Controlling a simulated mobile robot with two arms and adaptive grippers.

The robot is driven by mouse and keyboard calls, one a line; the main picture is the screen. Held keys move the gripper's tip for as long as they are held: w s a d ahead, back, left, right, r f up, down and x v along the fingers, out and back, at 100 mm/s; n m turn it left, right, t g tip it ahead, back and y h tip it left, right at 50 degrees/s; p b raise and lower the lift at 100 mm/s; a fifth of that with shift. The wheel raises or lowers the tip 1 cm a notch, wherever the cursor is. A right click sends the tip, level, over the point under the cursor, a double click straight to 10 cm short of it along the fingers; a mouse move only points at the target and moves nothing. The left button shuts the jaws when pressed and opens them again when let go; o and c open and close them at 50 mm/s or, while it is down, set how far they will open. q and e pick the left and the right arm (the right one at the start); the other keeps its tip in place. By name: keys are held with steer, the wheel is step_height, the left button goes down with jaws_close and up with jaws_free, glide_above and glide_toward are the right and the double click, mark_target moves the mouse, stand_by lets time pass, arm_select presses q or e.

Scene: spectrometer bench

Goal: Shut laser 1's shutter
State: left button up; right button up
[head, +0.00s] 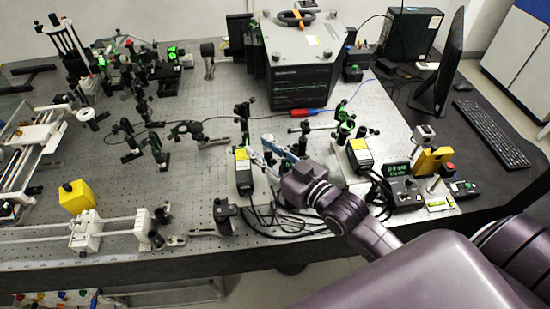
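Two black laser boxes with yellow labels stand on the optical bench. The left laser (244,172) is just left of my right gripper, and the right laser (360,156) is on the other side of it. I cannot read which one is laser 1, and no shutter can be made out clearly on either. My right gripper (259,146) reaches in from the lower right, its fingertips apart near the top of the left laser. They look empty; I cannot tell whether they touch it. My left gripper is out of view.
Dark cables (285,218) lie in front of the lasers. A control box with a green display (397,170) stands at the right. A large grey instrument (301,60) stands behind. Several optic mounts fill the left bench. A yellow cube (77,196) sits at the front left.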

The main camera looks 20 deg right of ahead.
steer(key=shift+v, duration=2.8)
